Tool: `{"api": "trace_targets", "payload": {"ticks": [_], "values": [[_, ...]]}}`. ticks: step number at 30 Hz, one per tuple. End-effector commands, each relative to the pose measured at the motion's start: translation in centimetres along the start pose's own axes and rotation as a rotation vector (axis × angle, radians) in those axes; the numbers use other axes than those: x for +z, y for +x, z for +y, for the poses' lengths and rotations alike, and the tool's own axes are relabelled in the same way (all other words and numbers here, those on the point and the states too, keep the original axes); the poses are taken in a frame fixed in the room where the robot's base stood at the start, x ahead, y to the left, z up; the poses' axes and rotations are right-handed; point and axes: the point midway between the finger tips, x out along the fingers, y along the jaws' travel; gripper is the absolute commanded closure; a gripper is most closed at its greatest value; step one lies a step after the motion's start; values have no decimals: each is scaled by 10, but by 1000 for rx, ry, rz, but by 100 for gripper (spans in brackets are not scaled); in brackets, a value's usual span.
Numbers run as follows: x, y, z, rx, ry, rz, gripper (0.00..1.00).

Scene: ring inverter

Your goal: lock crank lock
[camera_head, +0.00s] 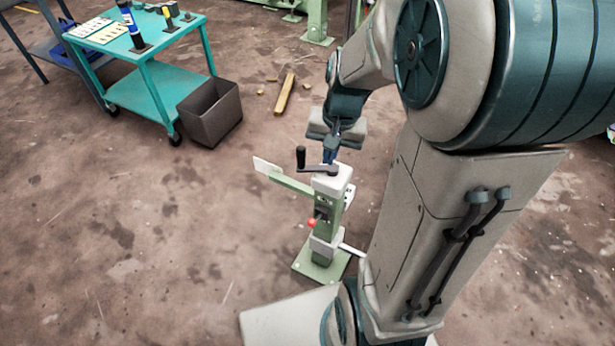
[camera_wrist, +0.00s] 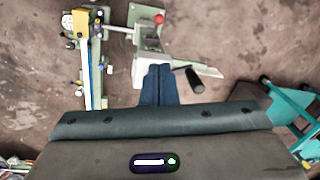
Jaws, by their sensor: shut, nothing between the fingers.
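The ring inverter (camera_head: 327,215) is a green and off-white post on a green base plate. Its crank, with an upright black handle (camera_head: 301,158), lies across the pale top. The crank handle also shows in the wrist view (camera_wrist: 188,80), just right of my fingers. A red knob (camera_head: 312,223) sits on the post's side and shows at the top of the wrist view (camera_wrist: 158,18). My gripper (camera_head: 329,160) is shut and empty, its blue fingers pointing down at the crank's pivot end. Contact cannot be told. The fingers (camera_wrist: 158,68) hide part of the crank in the wrist view.
A green arm with a pale plate (camera_head: 267,167) sticks out left of the post. A teal cart (camera_head: 150,85) and a dark bin (camera_head: 211,113) stand back left. A wooden piece (camera_head: 284,95) lies on the floor. Floor left of the post is clear.

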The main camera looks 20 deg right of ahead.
Motion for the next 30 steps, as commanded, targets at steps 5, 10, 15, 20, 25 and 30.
{"api": "trace_targets", "payload": {"ticks": [5, 10, 15, 20, 25, 30], "values": [[-25, 68, 14, -3, 130, -54, 100], [-42, 115, 26, -5, 234, -92, 100], [-52, 142, 34, -5, 298, -112, 100], [-56, 150, 36, -5, 321, -119, 100], [-56, 149, 36, -5, 322, -119, 100], [-56, 150, 36, -5, 322, -120, 100]]}}
